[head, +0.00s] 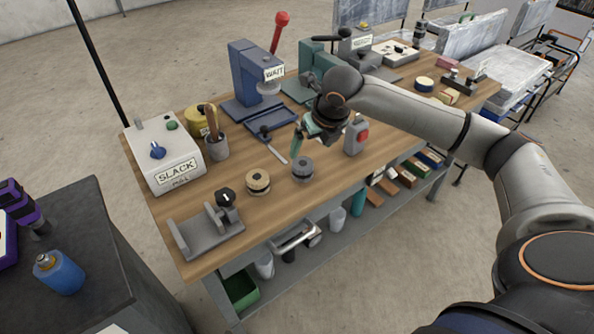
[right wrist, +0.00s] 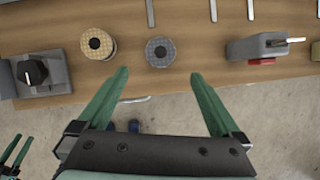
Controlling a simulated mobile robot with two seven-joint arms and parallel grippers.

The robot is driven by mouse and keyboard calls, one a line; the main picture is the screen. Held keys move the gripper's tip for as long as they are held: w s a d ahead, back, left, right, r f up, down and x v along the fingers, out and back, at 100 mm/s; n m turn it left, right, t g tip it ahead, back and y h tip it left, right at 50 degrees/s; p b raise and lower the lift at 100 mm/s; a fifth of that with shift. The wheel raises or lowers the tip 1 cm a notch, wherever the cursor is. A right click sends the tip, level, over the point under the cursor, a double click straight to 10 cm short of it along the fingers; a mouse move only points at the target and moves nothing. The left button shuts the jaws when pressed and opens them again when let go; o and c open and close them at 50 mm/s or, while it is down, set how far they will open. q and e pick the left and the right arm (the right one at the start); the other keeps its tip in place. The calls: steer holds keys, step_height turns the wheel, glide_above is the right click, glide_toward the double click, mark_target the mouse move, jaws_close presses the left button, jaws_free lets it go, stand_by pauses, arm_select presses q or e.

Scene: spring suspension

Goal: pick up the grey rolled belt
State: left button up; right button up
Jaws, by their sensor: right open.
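The grey rolled belt (head: 303,168) lies flat near the front edge of the wooden workbench, a round coil with a dark centre. It also shows in the right wrist view (right wrist: 160,51), beyond the fingertips and roughly centred between them. My right gripper (head: 299,143) is open and empty, above the bench close to the belt, with its green fingers apart in the right wrist view (right wrist: 160,74). A similar tan roll (head: 258,181) lies just left of the grey one. Part of what looks like my left gripper (right wrist: 15,152) shows at the lower left of the right wrist view; its jaw state is unclear.
A grey bracket with a black knob (head: 212,222) stands left of the rolls, behind it the SLACK box (head: 163,160). A grey box with a red button (head: 356,136) stands to the right. A blue press (head: 258,75) is behind. A flat metal strip (head: 277,153) lies near the belt.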

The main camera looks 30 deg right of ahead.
mark_target(303, 164)
steer(key=b+x, duration=0.1)
steer(key=x, duration=1.1)
steer(key=c, duration=1.4)
